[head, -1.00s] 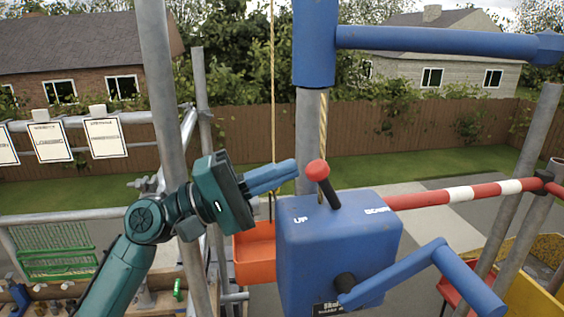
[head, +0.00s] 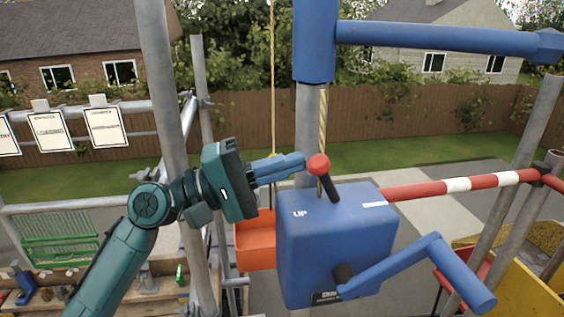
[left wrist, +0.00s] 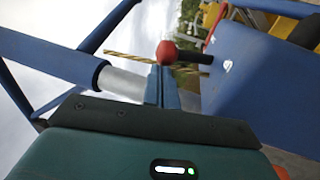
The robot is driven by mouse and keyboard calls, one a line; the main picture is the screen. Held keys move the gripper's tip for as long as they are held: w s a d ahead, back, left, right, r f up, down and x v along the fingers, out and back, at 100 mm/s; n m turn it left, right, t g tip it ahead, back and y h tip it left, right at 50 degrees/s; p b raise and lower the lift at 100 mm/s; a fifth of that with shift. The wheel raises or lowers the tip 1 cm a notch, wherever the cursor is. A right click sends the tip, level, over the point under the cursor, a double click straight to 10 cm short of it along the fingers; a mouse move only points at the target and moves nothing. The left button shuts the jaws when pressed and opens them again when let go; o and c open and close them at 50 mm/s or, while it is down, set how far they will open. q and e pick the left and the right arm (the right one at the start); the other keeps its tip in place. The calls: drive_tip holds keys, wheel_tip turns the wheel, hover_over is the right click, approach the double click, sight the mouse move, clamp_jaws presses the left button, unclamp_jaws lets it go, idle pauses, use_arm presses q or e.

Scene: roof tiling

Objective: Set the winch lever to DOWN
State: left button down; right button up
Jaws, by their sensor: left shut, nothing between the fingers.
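The blue winch box (head: 335,245) stands in the middle of the head view. Its lever (head: 327,182) has a black shaft and a red ball knob (head: 318,165) and leans left, toward the UP label (head: 300,213). The other label (head: 375,204), at the right of the box top, is hard to read now. My left gripper (head: 303,161) is shut and empty, its blue fingertips just left of the knob; I cannot tell whether they touch. The left wrist view shows the knob (left wrist: 167,52) just beyond the fingertips (left wrist: 161,72). My right gripper is out of view.
A blue crank handle (head: 400,265) sticks out from the box front. A blue beam (head: 440,39) crosses above, and a red-white bar (head: 460,186) runs right. A rope (head: 272,100) hangs above the orange tub (head: 255,242). Grey scaffold poles (head: 165,120) stand left.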

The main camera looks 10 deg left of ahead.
use_arm(q)
drive_tip(key=shift+d+r+y+p, duration=0.1)
drive_tip(key=shift+r+y+p, duration=0.3)
drive_tip(key=shift+p, duration=0.15)
drive_tip(key=shift+w+d+r+p, duration=0.15)
drive_tip(key=shift+d+r+p, duration=0.25)
drive_tip(key=shift+p, duration=0.45)
drive_tip(key=shift+w+d+r+p, duration=0.3)
drive_tip(key=shift+d+r+p, duration=0.25)
drive_tip(key=shift+d+p, duration=0.25)
drive_tip(key=shift+w+d+r+p, duration=0.25)
drive_tip(key=shift+d+p, duration=0.05)
drive_tip(key=shift+d, duration=0.15)
drive_tip(key=shift+d+f, duration=0.15)
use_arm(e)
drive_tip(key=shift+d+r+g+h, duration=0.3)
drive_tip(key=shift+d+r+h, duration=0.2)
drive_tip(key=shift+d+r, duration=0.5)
